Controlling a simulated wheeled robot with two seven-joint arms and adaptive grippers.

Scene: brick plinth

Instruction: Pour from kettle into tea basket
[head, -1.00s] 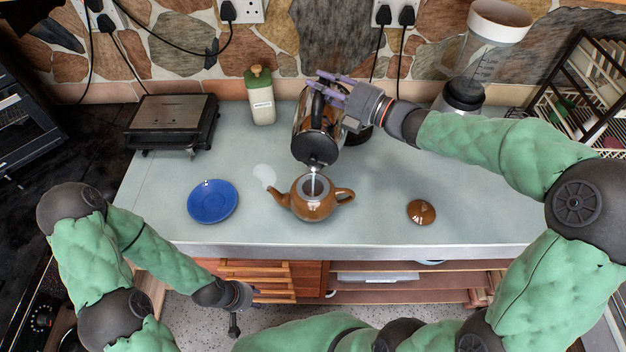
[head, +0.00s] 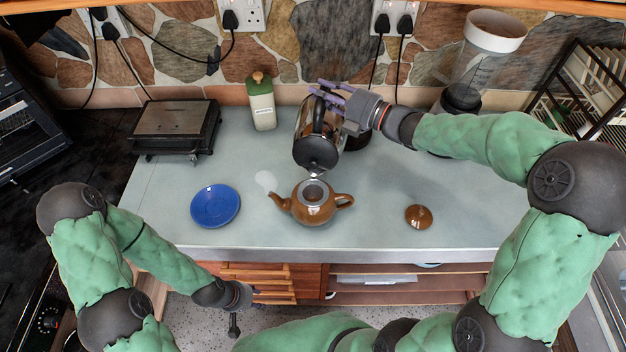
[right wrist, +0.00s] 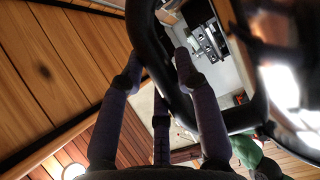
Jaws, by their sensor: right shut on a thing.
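The glass and dark metal kettle (head: 318,152) is tilted spout-down just above the brown teapot (head: 318,212). Its spout is over the grey tea basket (head: 314,191) in the teapot's open top; a short pale streak shows at the spout tip. My right gripper (head: 328,96) is shut on the kettle's black handle. In the right wrist view its purple fingers (right wrist: 160,75) close around the dark handle (right wrist: 143,40). The brown teapot lid (head: 419,216) lies on the counter to the right. My left gripper (head: 236,318) hangs low in front of the counter; its fingers are barely visible.
A blue saucer (head: 215,206) lies left of the teapot. A green and cream bottle (head: 261,104) and a dark flat appliance (head: 176,125) stand behind. A blender (head: 480,62) and a dish rack (head: 590,95) are at the back right. The counter around the lid is clear.

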